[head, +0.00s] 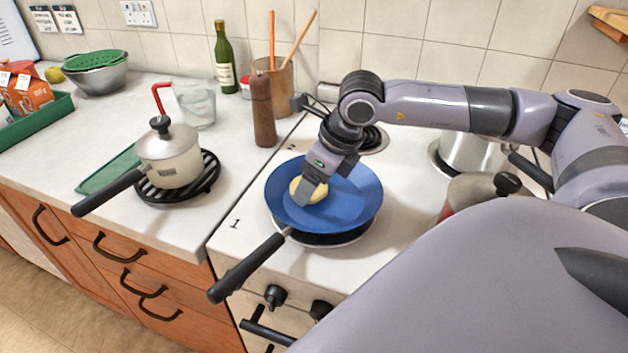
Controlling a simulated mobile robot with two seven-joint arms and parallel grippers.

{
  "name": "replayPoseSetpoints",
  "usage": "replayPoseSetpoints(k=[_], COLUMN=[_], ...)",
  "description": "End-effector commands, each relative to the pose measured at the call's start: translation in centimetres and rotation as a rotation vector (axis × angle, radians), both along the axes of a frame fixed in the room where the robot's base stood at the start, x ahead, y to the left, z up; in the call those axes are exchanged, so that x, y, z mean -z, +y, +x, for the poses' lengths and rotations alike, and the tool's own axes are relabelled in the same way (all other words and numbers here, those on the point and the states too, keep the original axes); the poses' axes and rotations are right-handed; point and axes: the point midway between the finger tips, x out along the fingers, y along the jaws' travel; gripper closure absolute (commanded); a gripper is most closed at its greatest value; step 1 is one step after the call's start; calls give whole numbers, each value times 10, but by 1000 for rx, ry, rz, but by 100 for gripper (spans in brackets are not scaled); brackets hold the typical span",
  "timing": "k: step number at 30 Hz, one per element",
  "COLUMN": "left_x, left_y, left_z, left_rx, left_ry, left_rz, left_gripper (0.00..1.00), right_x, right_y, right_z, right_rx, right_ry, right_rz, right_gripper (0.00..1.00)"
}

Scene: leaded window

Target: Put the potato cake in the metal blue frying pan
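The blue frying pan (350,205) sits on the front part of the white stove, its black handle (245,268) pointing to the front left. The round yellow potato cake (296,187) is inside the pan's rim, left of its middle. My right gripper (308,194) reaches down into the pan from the right, its fingers at the cake. A finger covers part of the cake. I cannot tell whether the fingers are closed on it or whether the cake touches the pan floor. My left gripper is not in view.
A pot with a lid (170,155) stands on a black trivet (207,182) to the left. A wooden pepper mill (263,112), a utensil holder (285,82) and a green bottle (225,60) stand behind the pan. A lidded pot (470,190) is to its right.

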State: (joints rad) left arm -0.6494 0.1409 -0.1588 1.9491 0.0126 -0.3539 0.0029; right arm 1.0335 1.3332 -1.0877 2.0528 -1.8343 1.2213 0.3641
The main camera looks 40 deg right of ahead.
Motion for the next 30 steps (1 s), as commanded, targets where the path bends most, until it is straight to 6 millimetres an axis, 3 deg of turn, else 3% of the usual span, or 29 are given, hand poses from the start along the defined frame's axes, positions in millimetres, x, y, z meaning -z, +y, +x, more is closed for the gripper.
replayPoseSetpoints(k=[13, 14, 15, 16, 26, 30], left_x=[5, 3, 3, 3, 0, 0], left_y=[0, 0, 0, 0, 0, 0], left_z=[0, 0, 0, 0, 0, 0], left_rx=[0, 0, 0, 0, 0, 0], left_ry=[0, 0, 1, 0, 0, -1], left_rz=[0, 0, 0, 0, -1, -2], left_gripper=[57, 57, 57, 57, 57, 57], right_x=[9, 8, 7, 7, 5, -8], right_y=[0, 0, 0, 0, 0, -2], right_z=[0, 0, 0, 0, 0, -4], right_rx=[0, 0, 0, 0, 0, 2], right_ry=[-1, 0, 0, 0, 0, -5], right_rz=[0, 0, 0, 0, 0, 0], right_gripper=[60, 19, 6, 3, 3, 3])
